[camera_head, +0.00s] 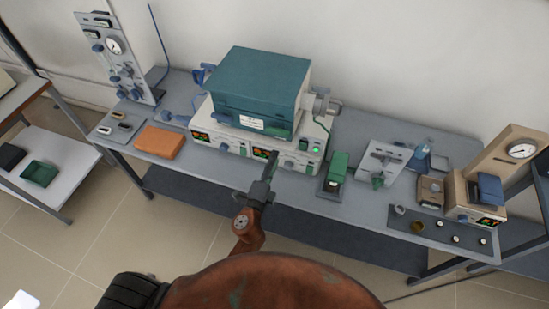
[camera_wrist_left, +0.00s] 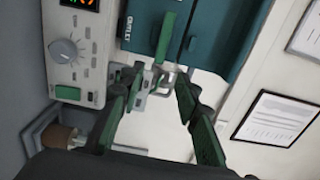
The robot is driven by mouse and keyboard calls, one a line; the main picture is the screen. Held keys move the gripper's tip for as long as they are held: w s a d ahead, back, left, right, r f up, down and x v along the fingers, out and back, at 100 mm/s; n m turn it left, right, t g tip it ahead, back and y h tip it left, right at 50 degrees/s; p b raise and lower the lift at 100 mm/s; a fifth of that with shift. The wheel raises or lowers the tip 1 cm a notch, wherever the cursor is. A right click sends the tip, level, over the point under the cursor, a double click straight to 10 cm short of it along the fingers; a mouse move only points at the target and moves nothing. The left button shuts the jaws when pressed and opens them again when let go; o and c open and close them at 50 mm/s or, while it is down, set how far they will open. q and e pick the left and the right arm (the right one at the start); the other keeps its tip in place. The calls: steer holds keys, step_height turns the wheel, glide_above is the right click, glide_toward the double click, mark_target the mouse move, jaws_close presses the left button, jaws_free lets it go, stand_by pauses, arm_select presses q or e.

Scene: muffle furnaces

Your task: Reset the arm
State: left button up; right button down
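My left gripper (camera_head: 269,168) is in front of the furnace's control base, above the table's front edge. In the left wrist view its two green fingers (camera_wrist_left: 155,88) are spread apart with nothing held between them. The teal muffle furnace (camera_head: 262,82) sits on a light control base (camera_head: 230,145) with lit displays. In the wrist view the teal furnace body (camera_wrist_left: 215,35) and the control panel with a knob (camera_wrist_left: 64,50) lie beyond the fingers. Whether the fingertips touch the furnace I cannot tell. My right gripper is not visible.
The grey table (camera_head: 345,215) also holds an orange block (camera_head: 160,141), a gauge panel (camera_head: 118,55) at left, a green device (camera_head: 336,172), and a box with a dial (camera_head: 510,155) at right. Small dishes stand on a dark tray (camera_head: 470,233). A side shelf (camera_head: 65,175) is at left.

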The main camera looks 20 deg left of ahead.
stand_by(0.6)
arm_select(q)
steer(key=s+a+f+n+g+y, duration=0.3)
steer(key=s+a+f+n+g, duration=0.15)
steer(key=s+a+n, duration=0.4)
steer(key=s+a+f+n+g+y, duration=0.3)
steer(key=s+a+f+n, duration=0.25)
steer(key=a, duration=0.55)
steer(key=s+d+f+n+g+h, duration=0.15)
steer(key=s+f+g, duration=0.25)
steer(key=s, duration=0.6)
steer(key=s+f+n+g+h, duration=0.3)
steer(key=s+f, duration=0.1)
steer(key=s, duration=0.5)
step_height(320, 180, down, 28)
steer(key=s+d+f+g, duration=0.1)
steer(key=s+d, duration=0.1)
steer(key=s+f+m+g, duration=0.1)
steer(key=s+f, duration=1.7)
steer(key=s, duration=0.1)
steer(key=shift+s+a+g+h, duration=0.25)
steer(key=shift+s+g+h, duration=0.05)
steer(key=shift+g+h, duration=0.05)
